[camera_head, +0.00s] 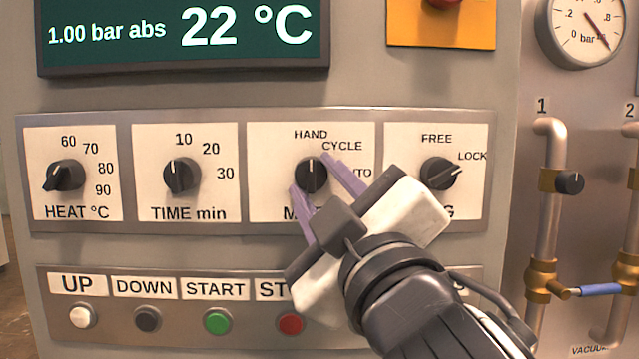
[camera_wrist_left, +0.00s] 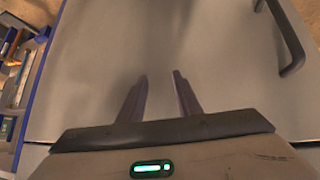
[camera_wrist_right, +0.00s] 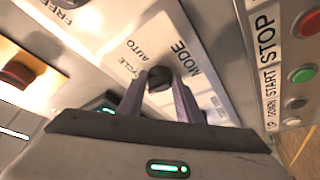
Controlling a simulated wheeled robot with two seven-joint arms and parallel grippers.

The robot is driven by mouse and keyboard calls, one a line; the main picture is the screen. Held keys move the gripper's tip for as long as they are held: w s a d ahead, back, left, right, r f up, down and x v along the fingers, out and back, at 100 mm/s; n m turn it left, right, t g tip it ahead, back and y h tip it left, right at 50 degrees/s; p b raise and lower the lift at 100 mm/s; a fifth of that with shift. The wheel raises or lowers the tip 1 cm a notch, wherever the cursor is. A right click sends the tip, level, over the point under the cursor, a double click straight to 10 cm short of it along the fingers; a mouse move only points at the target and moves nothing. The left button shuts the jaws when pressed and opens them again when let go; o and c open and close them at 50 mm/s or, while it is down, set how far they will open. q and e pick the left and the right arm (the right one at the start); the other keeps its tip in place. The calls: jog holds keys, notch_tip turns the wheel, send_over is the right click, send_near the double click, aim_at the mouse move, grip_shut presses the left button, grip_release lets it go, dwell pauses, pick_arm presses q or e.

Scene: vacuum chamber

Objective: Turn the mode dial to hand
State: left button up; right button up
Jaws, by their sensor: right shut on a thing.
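The mode dial (camera_head: 311,176) is a black round knob on a white plate, with HAND, CYCLE and AUTO around it and MODE below. Its white mark points straight up, toward HAND. My right gripper (camera_head: 317,180) has its purple fingers on both sides of this dial and is shut on it, covering part of AUTO and MODE. The dial also shows between the fingers in the right wrist view (camera_wrist_right: 159,79). My left gripper (camera_wrist_left: 161,78) shows only in its wrist view; its fingers are apart, with nothing between them.
The heat dial (camera_head: 65,175) and time dial (camera_head: 181,176) are to the left, the FREE/LOCK dial (camera_head: 439,174) close on the right. Below is a button row with a green start button (camera_head: 217,321) and red button (camera_head: 290,323). Pipes with valves (camera_head: 569,183) stand at right.

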jog(key=o, duration=1)
jog(key=shift+o, duration=0.2)
pick_arm(q)
jog(key=f+b, duration=0.1)
jog(key=b, duration=0.1)
jog(key=d+f+b, duration=0.1)
jog(key=b, duration=0.1)
jog(key=w+f+b, duration=0.1)
jog(key=b, duration=0.1)
jog(key=shift+d+f, duration=0.3)
pick_arm(e)
jog(key=v, duration=1)
jog(key=shift+s, duration=0.2)
jog(key=shift+f, duration=0.15)
